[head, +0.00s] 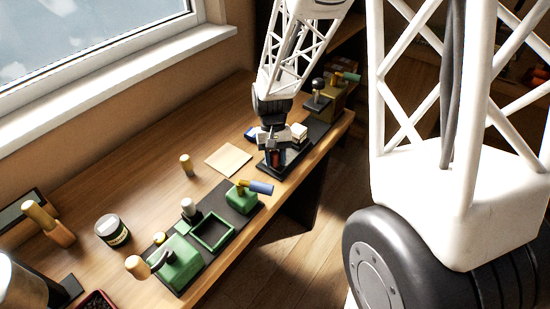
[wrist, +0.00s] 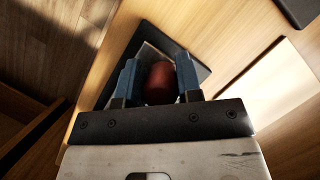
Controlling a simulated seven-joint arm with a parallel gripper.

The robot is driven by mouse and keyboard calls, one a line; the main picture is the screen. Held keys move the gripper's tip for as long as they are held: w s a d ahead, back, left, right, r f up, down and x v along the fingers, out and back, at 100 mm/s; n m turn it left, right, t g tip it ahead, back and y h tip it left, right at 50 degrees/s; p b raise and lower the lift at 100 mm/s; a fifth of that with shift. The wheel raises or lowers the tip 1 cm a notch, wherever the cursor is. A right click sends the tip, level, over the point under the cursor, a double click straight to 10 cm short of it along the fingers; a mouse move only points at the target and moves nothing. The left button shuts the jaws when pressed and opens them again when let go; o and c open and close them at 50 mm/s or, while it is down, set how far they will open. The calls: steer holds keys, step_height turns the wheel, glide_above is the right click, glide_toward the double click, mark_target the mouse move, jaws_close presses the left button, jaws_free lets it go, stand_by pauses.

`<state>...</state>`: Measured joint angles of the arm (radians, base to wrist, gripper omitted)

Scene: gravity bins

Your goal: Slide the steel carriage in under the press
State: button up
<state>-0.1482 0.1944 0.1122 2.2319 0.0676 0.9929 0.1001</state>
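My gripper (head: 274,150) points down over a dark base plate (head: 270,173) at the table's right edge. In the wrist view, its two blue fingers (wrist: 157,75) stand either side of a dark red upright knob (wrist: 160,85). A narrow gap seems to show on the left; contact on the right is unclear. A grey surface, possibly the steel carriage, shows in part behind the fingers; my gripper hides most of it. A block with a pale top (head: 298,132) stands just behind my gripper. I cannot tell which device is the press.
A yellowish device (head: 332,92) stands behind. A pale square sheet (head: 228,160) lies left, near a small wooden peg (head: 186,165).

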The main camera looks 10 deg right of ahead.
mark_target(296, 128)
jaws_close()
steer(key=w+d, duration=0.8)
steer(key=shift+w, duration=0.1)
steer(key=shift+d, duration=0.1)
steer(key=o, duration=0.8)
jaws_free()
steer(key=shift+v, duration=3.95)
